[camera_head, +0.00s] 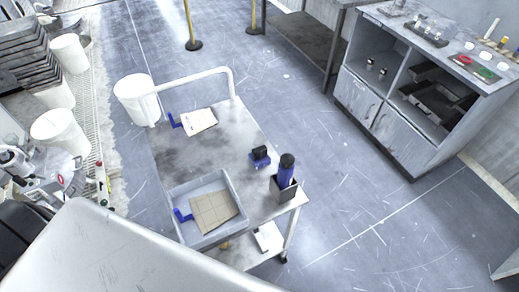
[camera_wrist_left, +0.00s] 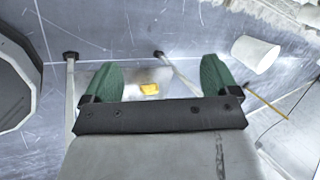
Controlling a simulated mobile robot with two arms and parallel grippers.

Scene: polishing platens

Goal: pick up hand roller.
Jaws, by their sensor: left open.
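No object shows clearly as the hand roller. Candidates on the steel cart (camera_head: 185,155) are a small blue-and-black piece (camera_head: 260,157) near its right edge, a blue handle (camera_head: 176,120) beside a pale pad, and another blue handle (camera_head: 183,215) in a grey tray. My left gripper (camera_wrist_left: 158,82) is open, with green fingertips wide apart and nothing between them. Beyond the fingers, a small yellow object (camera_wrist_left: 149,89) lies on a pale surface. The left gripper is not visible in the head view. My right gripper is in neither view.
The grey tray (camera_head: 215,181) holds a brown gridded sheet (camera_head: 214,209). A blue cylinder (camera_head: 286,168) stands in a black holder at the cart's right corner. A white bin (camera_head: 136,99) is beside the cart. A cabinet (camera_head: 372,110) stands right; open floor lies between.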

